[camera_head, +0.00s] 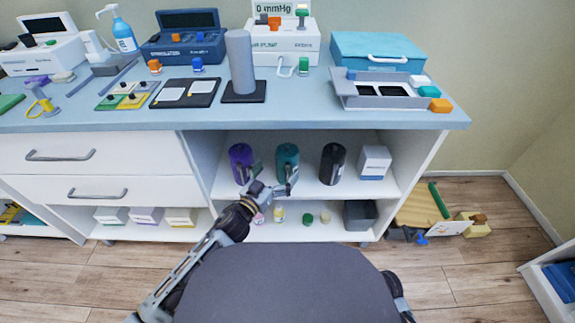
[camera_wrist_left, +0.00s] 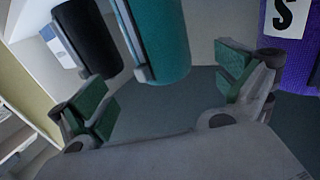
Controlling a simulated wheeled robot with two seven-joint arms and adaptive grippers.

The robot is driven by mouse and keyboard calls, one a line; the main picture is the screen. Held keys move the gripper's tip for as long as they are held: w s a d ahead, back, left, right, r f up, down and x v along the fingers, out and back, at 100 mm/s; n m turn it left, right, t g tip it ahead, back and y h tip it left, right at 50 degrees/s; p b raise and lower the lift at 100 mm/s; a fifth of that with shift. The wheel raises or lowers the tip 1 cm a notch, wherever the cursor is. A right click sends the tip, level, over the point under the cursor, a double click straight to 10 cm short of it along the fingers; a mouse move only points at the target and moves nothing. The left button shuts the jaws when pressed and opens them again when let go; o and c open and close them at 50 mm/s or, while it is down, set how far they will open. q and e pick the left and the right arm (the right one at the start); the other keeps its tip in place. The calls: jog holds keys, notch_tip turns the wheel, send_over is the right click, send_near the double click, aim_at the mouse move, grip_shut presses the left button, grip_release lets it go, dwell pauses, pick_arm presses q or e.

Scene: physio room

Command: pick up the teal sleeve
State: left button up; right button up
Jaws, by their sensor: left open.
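The teal sleeve (camera_head: 287,160) stands on the upper open shelf under the counter, between a purple sleeve (camera_head: 241,160) and a black sleeve (camera_head: 332,163). My left gripper (camera_head: 274,181) is open in front of the shelf, close to the teal sleeve and partly covering its lower part. In the left wrist view the teal sleeve (camera_wrist_left: 160,38) lies between the directions of the two spread, green-padded fingers (camera_wrist_left: 165,86). Its near end shows just ahead of them, and I see no contact. A grey strip runs along its side. My right gripper does not show.
In the wrist view, the purple sleeve (camera_wrist_left: 292,45) with an "S" label is close to one finger, and the black sleeve (camera_wrist_left: 90,38) is on the other side. A white box (camera_head: 374,161) stands right on the shelf. The counter (camera_head: 300,113) overhangs; small items occupy the lower shelf.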

aim_at(282, 165)
pick_arm(q)
jog(key=shift+x, duration=1.15)
jog(key=shift+w+d, duration=0.15)
jog(key=shift+w, duration=0.05)
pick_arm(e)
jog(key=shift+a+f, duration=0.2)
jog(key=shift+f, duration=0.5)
pick_arm(q)
jog(key=shift+w+b, duration=0.15)
jog(key=shift+b, duration=0.15)
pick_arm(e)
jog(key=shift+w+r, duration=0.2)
pick_arm(q)
jog(key=shift+w+d, duration=0.2)
jog(key=shift+w, duration=0.15)
jog(key=shift+b+x, duration=0.7)
jog(key=shift+x, duration=0.3)
jog(key=shift+w+d+f, duration=0.1)
jog(key=shift+w+d, duration=0.05)
jog(key=shift+w, duration=0.45)
jog(key=shift+w+d, duration=0.25)
jog(key=shift+w, duration=0.15)
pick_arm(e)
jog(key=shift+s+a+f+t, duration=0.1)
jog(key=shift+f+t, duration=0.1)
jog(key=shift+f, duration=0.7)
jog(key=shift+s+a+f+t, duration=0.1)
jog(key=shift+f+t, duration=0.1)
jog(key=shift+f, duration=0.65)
